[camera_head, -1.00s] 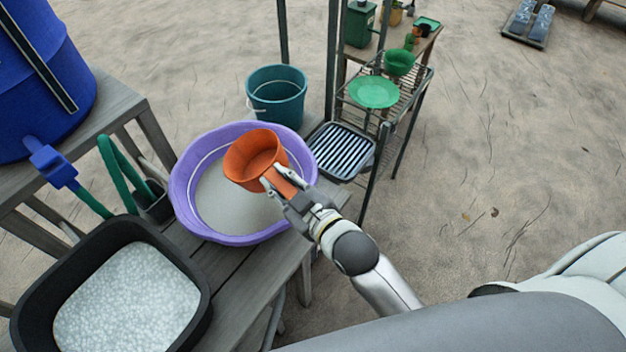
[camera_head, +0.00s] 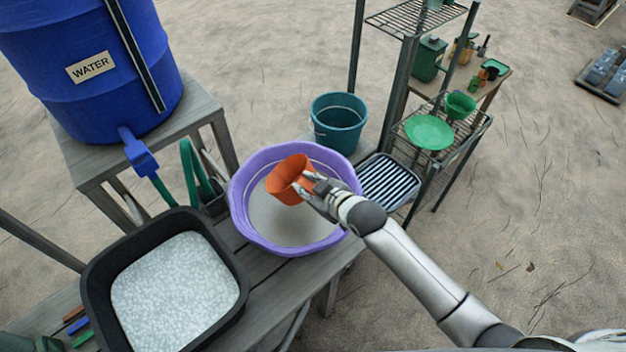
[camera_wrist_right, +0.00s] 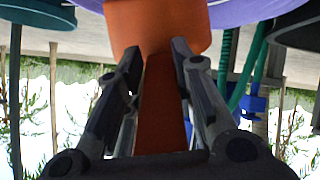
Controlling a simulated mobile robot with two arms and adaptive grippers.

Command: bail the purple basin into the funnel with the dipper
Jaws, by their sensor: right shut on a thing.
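The orange dipper (camera_head: 284,184) is above the purple basin (camera_head: 240,217), over its back-middle part, and looks tilted. What it holds inside cannot be told. The basin stands on a grey wooden bench and holds a flat greyish content (camera_head: 290,222). My right gripper (camera_head: 312,187) is shut on the dipper's handle. In the right wrist view the orange handle (camera_wrist_right: 162,105) runs between the two fingers, with the cup (camera_wrist_right: 155,25) beyond. A green cone-like vessel (camera_head: 460,106) on the wire rack may be the funnel; I cannot be sure. My left gripper is out of view.
A black tub of white pellets (camera_head: 97,290) stands in front left of the basin. A blue water barrel (camera_head: 85,105) with a tap is behind left. A teal bucket (camera_head: 338,140), a striped tray (camera_head: 388,182) and a green dish (camera_head: 429,131) are behind right. Open sandy ground lies right.

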